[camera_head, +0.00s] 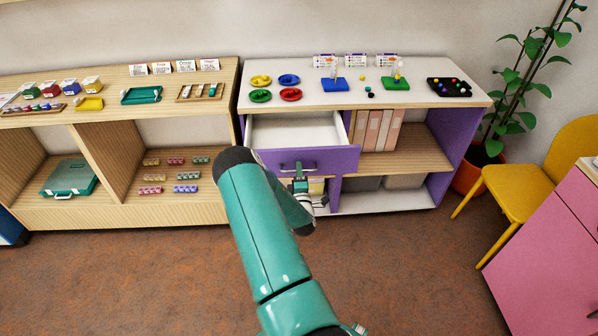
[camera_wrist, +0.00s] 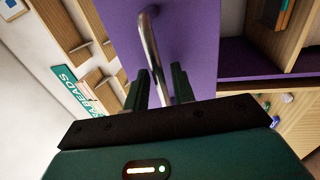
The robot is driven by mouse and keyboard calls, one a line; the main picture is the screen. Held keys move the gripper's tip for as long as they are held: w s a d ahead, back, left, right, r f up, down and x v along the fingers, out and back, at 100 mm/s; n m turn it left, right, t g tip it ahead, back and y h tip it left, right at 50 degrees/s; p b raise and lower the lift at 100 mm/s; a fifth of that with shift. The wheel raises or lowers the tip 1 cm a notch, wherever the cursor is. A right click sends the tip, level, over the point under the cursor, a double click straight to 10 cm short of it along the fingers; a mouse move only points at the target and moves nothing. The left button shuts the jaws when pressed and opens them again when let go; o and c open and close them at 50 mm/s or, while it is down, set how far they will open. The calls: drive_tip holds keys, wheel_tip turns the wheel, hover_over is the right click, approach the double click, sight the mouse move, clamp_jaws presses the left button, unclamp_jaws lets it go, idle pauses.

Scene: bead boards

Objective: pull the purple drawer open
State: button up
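The purple drawer (camera_head: 335,158) stands pulled out of the white-topped purple cabinet in the head view, with its pale, empty inside (camera_head: 290,130) showing. Its metal handle (camera_head: 298,166) is on the front. In the wrist view the purple front (camera_wrist: 190,40) fills the upper middle, with the handle (camera_wrist: 152,42) crossing it at a slant. My gripper (camera_wrist: 163,75) is at the handle, its two dark fingers apart on either side of the bar. Slight gaps seem to show between bar and fingers; contact is not clear. In the head view my arm partly hides the gripper.
The cabinet top (camera_head: 420,72) holds colored dishes, bead boards and a black tray (camera_head: 449,87). A wooden shelf (camera_head: 110,135) stands at left. A yellow chair (camera_head: 530,190), a potted plant (camera_head: 492,155) and a pink cabinet (camera_head: 550,245) are at right. The brown floor (camera_head: 400,270) in front is clear.

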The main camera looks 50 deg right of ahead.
drive_tip(key=v, duration=1.3)
drive_tip(key=shift+s+a, duration=0.15)
drive_tip(key=shift+a, duration=0.05)
drive_tip(key=shift+f, duration=0.1)
